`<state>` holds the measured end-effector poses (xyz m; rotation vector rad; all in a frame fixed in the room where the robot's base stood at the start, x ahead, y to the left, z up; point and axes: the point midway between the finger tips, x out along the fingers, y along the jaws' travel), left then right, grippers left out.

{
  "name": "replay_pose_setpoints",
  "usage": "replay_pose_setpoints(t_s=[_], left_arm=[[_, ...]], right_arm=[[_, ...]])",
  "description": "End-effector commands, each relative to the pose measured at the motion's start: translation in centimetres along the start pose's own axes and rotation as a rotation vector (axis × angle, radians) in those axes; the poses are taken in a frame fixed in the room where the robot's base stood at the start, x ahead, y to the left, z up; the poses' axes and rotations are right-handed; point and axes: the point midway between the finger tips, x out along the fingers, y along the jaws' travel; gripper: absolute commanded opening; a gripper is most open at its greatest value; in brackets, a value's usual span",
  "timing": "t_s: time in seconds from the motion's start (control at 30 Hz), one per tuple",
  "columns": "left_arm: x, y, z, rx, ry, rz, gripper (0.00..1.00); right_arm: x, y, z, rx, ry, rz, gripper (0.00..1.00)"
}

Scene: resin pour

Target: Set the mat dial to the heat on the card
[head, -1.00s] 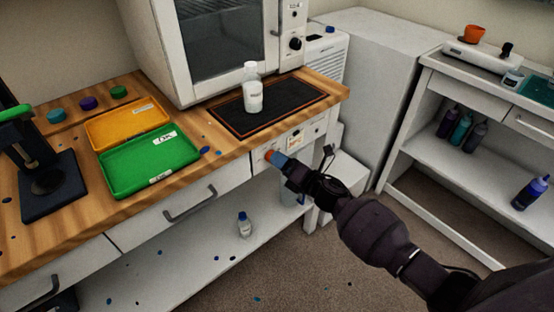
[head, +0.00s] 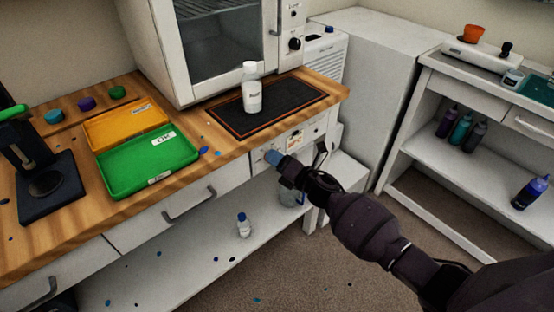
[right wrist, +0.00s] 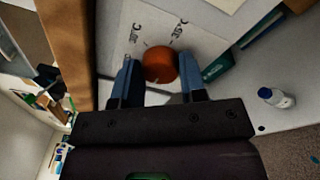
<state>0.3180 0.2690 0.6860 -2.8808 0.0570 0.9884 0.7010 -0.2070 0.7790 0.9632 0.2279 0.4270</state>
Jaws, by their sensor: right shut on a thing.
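The mat dial is an orange knob (right wrist: 159,64) on a pale front panel with printed marks around it, in the right wrist view. My right gripper (right wrist: 158,75) is shut on the dial, with one blue finger on each side of it. In the head view my right gripper (head: 272,157) is at the panel below the bench edge and hides the dial. The black mat (head: 285,104) with an orange border lies on the bench above, with a white-capped bottle (head: 251,90) upright on it. A small card-like label (head: 297,139) is on the panel, too small to read. My left gripper is out of view.
A green tray (head: 148,166) and an orange tray (head: 125,125) lie left on the bench, near a black stand (head: 52,187). A white oven (head: 215,45) stands behind the mat. A small bottle (head: 244,226) stands on the lower shelf.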

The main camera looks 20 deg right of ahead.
Motion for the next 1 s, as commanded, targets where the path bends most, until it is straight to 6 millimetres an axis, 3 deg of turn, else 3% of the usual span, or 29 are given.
replay_pose_setpoints(t_s=[0.37,1.0], left_arm=[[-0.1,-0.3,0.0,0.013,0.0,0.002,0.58],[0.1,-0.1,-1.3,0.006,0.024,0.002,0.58]], right_arm=[[0.0,-0.1,-0.1,0.131,-0.007,0.013,0.15],[0.0,-0.2,-0.2,0.712,-0.047,0.071,0.15]])
